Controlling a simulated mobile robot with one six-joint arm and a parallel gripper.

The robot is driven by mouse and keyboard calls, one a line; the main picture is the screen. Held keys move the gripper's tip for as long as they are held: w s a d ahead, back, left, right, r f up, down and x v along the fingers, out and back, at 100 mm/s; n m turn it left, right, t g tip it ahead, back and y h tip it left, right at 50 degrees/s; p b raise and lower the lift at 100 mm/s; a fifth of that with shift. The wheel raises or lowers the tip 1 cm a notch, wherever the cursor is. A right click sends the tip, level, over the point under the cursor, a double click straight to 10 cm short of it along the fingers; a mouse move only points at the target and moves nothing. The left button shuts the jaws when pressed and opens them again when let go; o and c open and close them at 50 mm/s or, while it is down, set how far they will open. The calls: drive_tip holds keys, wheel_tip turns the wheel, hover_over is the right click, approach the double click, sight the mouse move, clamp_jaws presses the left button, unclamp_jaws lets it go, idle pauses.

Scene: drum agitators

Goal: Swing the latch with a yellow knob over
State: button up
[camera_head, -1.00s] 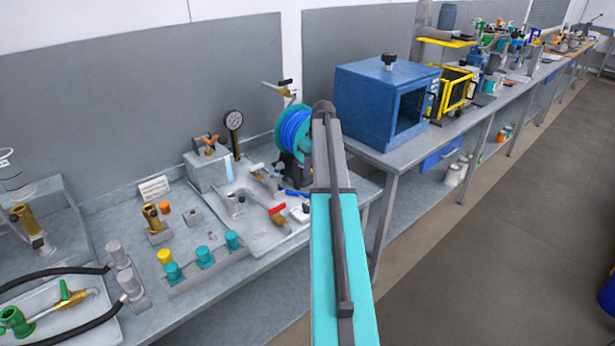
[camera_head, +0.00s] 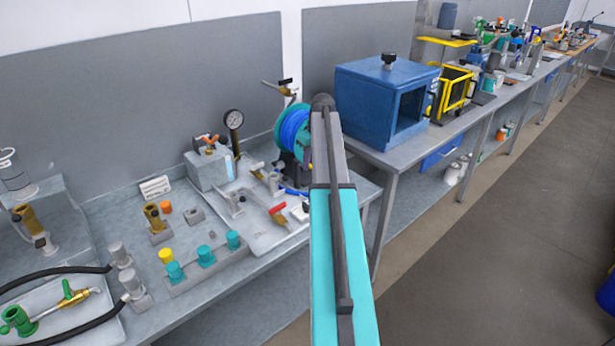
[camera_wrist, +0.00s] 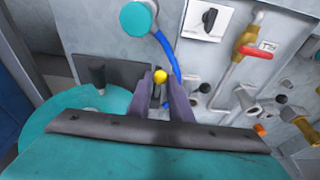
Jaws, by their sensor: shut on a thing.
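In the wrist view, the yellow knob (camera_wrist: 160,76) of the latch sits between the two grey-purple fingers of my gripper (camera_wrist: 160,83). The fingers are closed in on it from both sides. The rest of the latch is mostly hidden between and behind the fingers, so I cannot tell its angle. In the head view my own arm covers the gripper, and neither the knob nor the latch shows there.
In the wrist view, a blue hose runs from a teal fitting (camera_wrist: 138,18) close past the fingers. A black-knobbed switch plate (camera_wrist: 208,20) and a red-handled valve (camera_wrist: 245,50) are on the right. In the head view, a blue oven (camera_head: 385,100) stands right of my arm.

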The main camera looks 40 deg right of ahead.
drive_tip(key=shift+w+r+p, duration=0.3)
drive_tip(key=shift+w+r, duration=0.15)
drive_tip(key=shift+r, duration=0.4)
drive_tip(key=o, duration=0.9)
drive_tip(key=shift+s, duration=0.1)
drive_tip(key=p+v, duration=0.4)
drive_tip(key=v, duration=0.5)
drive_tip(key=shift+s+f, duration=0.1)
drive_tip(key=shift+s, duration=0.05)
